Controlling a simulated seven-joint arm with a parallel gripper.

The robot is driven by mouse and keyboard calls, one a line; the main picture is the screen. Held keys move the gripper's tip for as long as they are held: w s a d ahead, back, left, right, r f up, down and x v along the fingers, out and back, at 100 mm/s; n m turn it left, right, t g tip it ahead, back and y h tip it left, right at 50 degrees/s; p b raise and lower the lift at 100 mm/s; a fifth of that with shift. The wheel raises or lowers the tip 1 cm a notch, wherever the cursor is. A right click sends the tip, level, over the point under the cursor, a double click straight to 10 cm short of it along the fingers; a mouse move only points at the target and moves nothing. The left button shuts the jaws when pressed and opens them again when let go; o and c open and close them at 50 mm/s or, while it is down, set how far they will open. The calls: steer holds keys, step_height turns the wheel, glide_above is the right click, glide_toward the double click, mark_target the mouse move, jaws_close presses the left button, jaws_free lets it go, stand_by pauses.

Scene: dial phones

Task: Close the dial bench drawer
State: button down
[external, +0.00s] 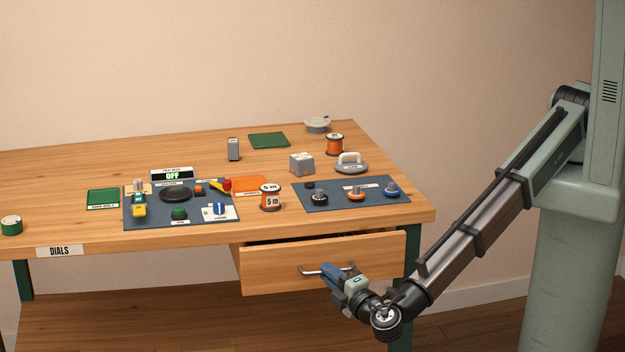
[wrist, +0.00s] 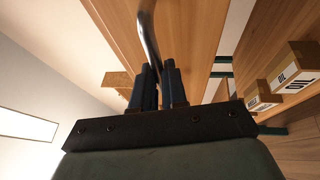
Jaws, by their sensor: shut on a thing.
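The dial bench drawer (external: 280,276) is under the right part of the bench top and stands partly open, with a dark gap above its front. Its wooden front fills the upper middle of the wrist view (wrist: 190,40). A curved metal handle (external: 310,272) is on the drawer front; it also shows in the wrist view (wrist: 148,38). My gripper (external: 328,273) is at the handle's right part. In the wrist view its two dark blue fingers (wrist: 159,80) are shut around the handle's end. The exact contact is partly hidden between the fingers.
The bench top (external: 330,218) holds a blue mat with dials (external: 385,205), an orange spool (external: 335,144), and a dial panel (external: 150,215). Boxes marked OIL (wrist: 296,68) show at the wrist view's right. A green bench leg (external: 412,255) stands right of the drawer.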

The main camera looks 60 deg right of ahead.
steer(key=shift+w+d, duration=1.6)
steer(key=c, duration=1.2)
jaws_free()
steer(key=v, duration=1.3)
steer(key=shift+s+a, duration=0.25)
steer(key=shift+s, duration=0.1)
steer(key=shift+d, duration=0.1)
